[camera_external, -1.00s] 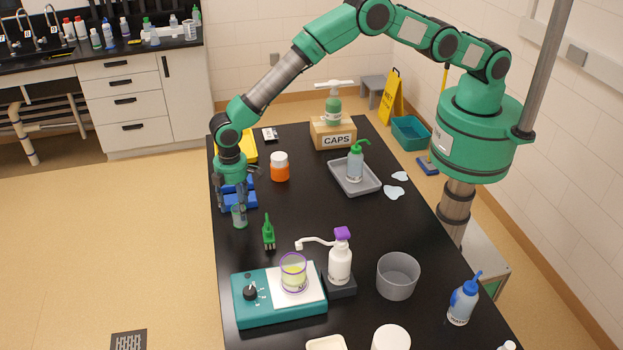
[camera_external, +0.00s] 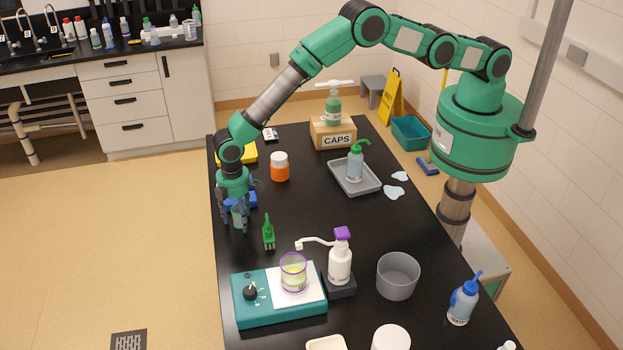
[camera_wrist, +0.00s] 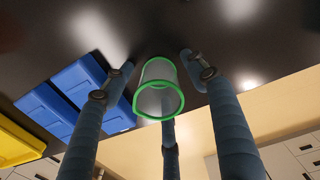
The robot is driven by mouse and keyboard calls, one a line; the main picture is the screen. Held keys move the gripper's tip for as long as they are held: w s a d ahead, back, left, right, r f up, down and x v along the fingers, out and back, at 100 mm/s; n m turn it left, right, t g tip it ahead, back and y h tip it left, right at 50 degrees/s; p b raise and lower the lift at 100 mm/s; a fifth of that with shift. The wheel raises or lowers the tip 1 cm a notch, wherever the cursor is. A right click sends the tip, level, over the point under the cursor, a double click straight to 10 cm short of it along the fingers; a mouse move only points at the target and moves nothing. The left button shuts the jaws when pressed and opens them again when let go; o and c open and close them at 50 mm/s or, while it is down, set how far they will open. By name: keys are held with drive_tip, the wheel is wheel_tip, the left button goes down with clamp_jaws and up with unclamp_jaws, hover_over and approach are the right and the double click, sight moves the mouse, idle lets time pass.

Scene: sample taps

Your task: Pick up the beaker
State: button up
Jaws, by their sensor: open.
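A small clear beaker with a green rim (camera_wrist: 158,76) stands on the black table near its left edge; in the external view the beaker (camera_external: 240,218) is partly hidden by fingers. My gripper (camera_external: 237,212) is above and around it, pointing down. In the wrist view its dark blue fingers (camera_wrist: 158,80) are spread on several sides of the beaker, which sits between them. The gripper is open, and I cannot tell whether any finger touches the glass. A second glass vessel with a purple rim and yellow-green liquid (camera_external: 293,273) stands on the teal stirrer plate (camera_external: 262,312).
Blue trays (camera_wrist: 80,88) and a yellow tray (camera_wrist: 18,143) lie close beside the gripper. A green clip-like object (camera_external: 268,232) is just right of the beaker. An orange jar (camera_external: 280,168) and a white pump bottle (camera_external: 340,264) stand farther off. The table's middle is clear.

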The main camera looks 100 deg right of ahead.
sight(238, 210)
drive_tip(key=c, duration=0.9)
drive_tip(key=shift+r, duration=0.1)
drive_tip(key=shift+r, duration=1.45)
drive_tip(key=shift+s+r+b, duration=0.15)
drive_tip(key=shift+r+b, duration=0.1)
drive_tip(key=shift+b, duration=0.05)
drive_tip(key=s, duration=0.5)
drive_tip(key=s+d+r, duration=0.1)
drive_tip(key=s, duration=0.4)
drive_tip(key=s+d+b, duration=0.1)
drive_tip(key=s, duration=0.4)
drive_tip(key=shift+s+d+r, duration=0.2)
